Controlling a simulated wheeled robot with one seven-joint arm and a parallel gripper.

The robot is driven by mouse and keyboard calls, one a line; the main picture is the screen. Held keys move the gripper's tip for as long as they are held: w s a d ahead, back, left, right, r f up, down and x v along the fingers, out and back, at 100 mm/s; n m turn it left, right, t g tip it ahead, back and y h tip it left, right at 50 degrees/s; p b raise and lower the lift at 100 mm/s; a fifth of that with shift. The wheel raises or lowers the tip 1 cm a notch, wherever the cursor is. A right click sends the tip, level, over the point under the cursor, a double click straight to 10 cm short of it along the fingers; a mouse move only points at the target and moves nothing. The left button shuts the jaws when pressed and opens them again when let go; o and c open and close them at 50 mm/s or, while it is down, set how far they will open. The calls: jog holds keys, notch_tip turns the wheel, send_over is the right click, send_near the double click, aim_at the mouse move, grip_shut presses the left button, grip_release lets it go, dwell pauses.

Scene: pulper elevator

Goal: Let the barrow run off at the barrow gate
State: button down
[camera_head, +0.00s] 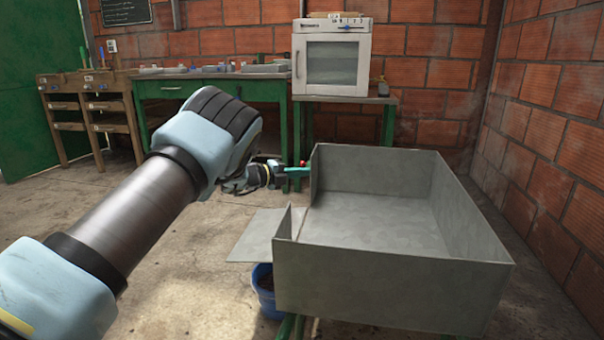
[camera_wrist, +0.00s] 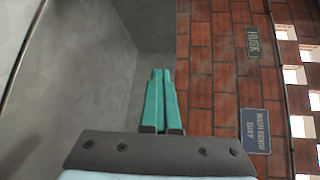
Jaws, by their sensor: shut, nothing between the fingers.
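A large open grey metal box (camera_head: 395,290) stands on the right in the head view, with green supports partly visible below it. Its left side has a gap, and a flat grey plate (camera_head: 258,238) lies outside that gap. I cannot tell which part is the barrow or the barrow gate. My gripper (camera_head: 298,172) is at the box's far left corner. Its teal fingers (camera_wrist: 160,95) are shut and empty in the wrist view, beside a grey metal wall (camera_wrist: 80,75). A small red knob (camera_head: 303,162) shows by the fingertips; its attachment is hidden.
A blue bucket (camera_head: 266,290) stands under the plate. A green bench (camera_head: 215,92), a white oven-like cabinet (camera_head: 332,62) and wooden drawers (camera_head: 90,105) line the back. Brick walls close the right. A green sign (camera_wrist: 253,42) and blue sign (camera_wrist: 256,131) hang there. Floor at left is clear.

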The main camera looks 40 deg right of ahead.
jog(key=c, duration=1.6)
grip_release()
jog(key=shift+f, duration=0.45)
jog(key=c, duration=0.9)
grip_release()
